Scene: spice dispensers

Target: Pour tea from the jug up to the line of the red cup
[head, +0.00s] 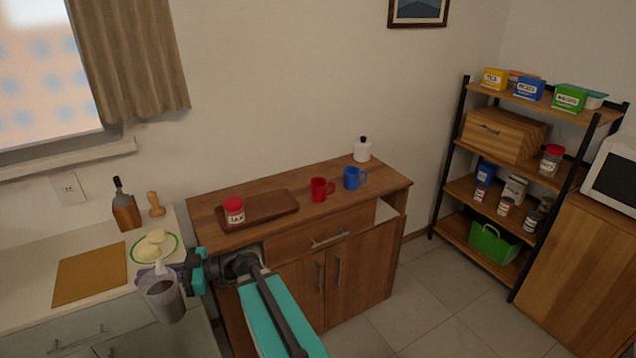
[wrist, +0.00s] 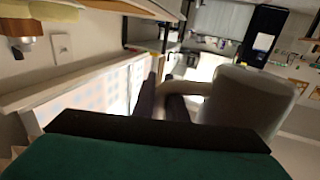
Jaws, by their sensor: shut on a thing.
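The grey jug (head: 165,302) is in the head view at the lower left, in front of the white counter. My gripper (head: 183,277) is shut on the jug's handle, at the jug's right. In the wrist view the jug (wrist: 247,103) is at the right, and its handle (wrist: 190,89) lies between the fingers of my gripper (wrist: 163,98). The jug looks about upright and dark inside; the tea's level is not clear. The red cup (head: 319,190) stands upright on the wooden cabinet (head: 350,208), well to the right of the jug. Its line and inside cannot be made out.
A blue mug (head: 352,178) stands right of the red cup, with a white bottle (head: 362,150) behind. A red-lidded jar (head: 234,211) stands on a brown tray (head: 275,206) left of the cup. A cutting board (head: 90,273) and green-rimmed plate (head: 174,253) lie on the counter.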

